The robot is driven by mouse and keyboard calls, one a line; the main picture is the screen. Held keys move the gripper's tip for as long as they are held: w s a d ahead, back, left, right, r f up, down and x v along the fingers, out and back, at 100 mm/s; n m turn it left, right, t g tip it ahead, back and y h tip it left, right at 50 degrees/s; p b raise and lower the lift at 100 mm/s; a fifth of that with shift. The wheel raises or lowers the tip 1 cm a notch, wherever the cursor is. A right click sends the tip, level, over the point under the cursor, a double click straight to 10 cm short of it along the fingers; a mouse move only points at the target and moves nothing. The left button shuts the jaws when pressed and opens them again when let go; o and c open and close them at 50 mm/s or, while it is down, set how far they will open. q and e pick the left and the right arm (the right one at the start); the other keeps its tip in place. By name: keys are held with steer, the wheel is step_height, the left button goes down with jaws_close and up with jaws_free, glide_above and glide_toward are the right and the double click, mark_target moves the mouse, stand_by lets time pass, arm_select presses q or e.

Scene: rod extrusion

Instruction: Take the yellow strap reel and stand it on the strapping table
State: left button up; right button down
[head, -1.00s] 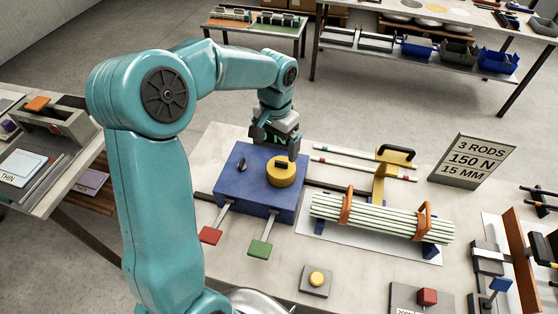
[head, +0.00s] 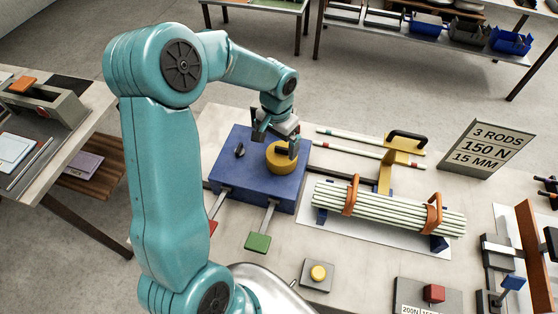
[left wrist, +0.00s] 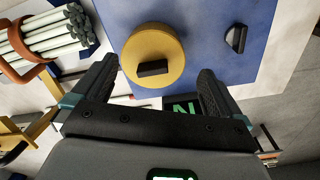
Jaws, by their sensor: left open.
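The yellow strap reel (head: 281,159), a round thick disc with a black bar on top, lies flat on a blue box (head: 240,178). It is the only reel-like thing I see. My left gripper (head: 276,142) is just above and behind it, pointing down. In the left wrist view the reel (left wrist: 151,45) shows ahead of the open fingers (left wrist: 158,78), roughly centred between them, with nothing held. Whether a finger touches it I cannot tell. The box stands on a pale table (head: 365,275), which seems to be the strapping table. My right gripper is not in view.
A bundle of pale rods (head: 385,209) with orange bands lies right of the box. A yellow bracket with a black handle (head: 407,137), a sign (head: 486,148) and a yellow button (head: 318,272) stand nearby. Red and green levers (head: 258,241) project in front.

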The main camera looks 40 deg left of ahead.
mark_target(282, 148)
arm_select(q)
steer(key=shift+w+d+f, duration=0.2)
steer(key=shift+f, duration=0.3)
steer(key=shift+w+d+f+b, duration=0.3)
steer(key=shift+w+f+b, duration=0.2)
steer(key=shift+f, duration=0.15)
steer(key=f, duration=0.1)
steer(key=f+b, duration=0.2)
steer(key=shift+s+a+f, duration=0.25)
steer(key=shift+s+f, duration=0.1)
steer(key=shift+f, duration=0.05)
steer(key=shift+w+d, duration=0.2)
steer(key=shift+w, duration=0.25)
steer(key=shift+s+a, duration=0.2)
steer(key=shift+s, duration=0.15)
steer(key=c, duration=0.9)
steer(key=shift+w+d, duration=0.15)
steer(key=shift+w, duration=0.05)
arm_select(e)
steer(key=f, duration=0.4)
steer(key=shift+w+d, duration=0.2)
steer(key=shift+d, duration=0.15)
